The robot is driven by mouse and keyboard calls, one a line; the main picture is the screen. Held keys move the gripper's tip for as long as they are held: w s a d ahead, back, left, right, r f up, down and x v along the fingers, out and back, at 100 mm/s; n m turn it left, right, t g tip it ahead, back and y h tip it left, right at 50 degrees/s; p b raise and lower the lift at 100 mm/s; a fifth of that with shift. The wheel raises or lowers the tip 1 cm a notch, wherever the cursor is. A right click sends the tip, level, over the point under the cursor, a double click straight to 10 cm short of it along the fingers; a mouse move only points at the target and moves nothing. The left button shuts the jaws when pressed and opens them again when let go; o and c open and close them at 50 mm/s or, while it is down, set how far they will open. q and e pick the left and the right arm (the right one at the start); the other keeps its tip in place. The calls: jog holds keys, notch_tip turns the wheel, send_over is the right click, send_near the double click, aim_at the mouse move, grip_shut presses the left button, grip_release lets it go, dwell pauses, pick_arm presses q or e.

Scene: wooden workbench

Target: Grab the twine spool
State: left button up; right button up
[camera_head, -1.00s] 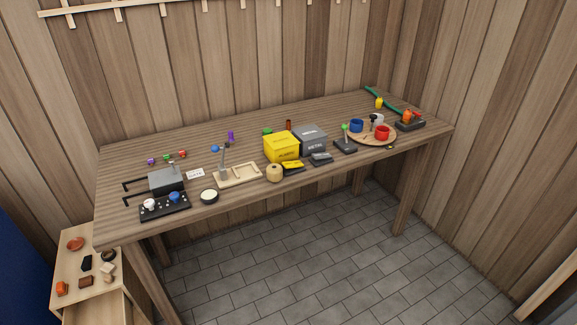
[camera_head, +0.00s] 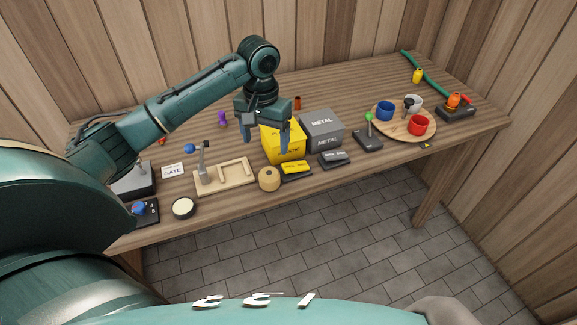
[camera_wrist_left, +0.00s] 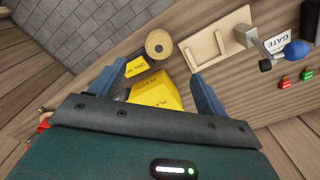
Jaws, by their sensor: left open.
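The twine spool (camera_head: 269,179) is a small tan roll standing near the front edge of the workbench, between the wooden gate board and a yellow-topped tray. In the left wrist view the spool (camera_wrist_left: 159,44) shows from above, beyond the fingertips and between their lines. My right gripper is not in view.
A yellow box (camera_head: 284,146) and a grey METAL box (camera_head: 322,129) stand right of and behind the spool. The gate board (camera_head: 222,177) with an upright lever is left of it. A white-topped round tin (camera_head: 183,208) sits front left. A round tray (camera_head: 404,123) holds cups.

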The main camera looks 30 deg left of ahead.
pick_arm(q)
send_over(269, 173)
jog(key=f, duration=0.7)
jog(key=shift+s+a, duration=0.1)
jog(key=shift+s, duration=0.25)
jog(key=shift+w+f, duration=0.2)
jog(key=shift+f, duration=1.3)
jog(key=shift+w+f, duration=0.2)
jog(key=shift+f, duration=1.25)
jog(key=shift+c, duration=0.2)
jog(key=c, duration=1)
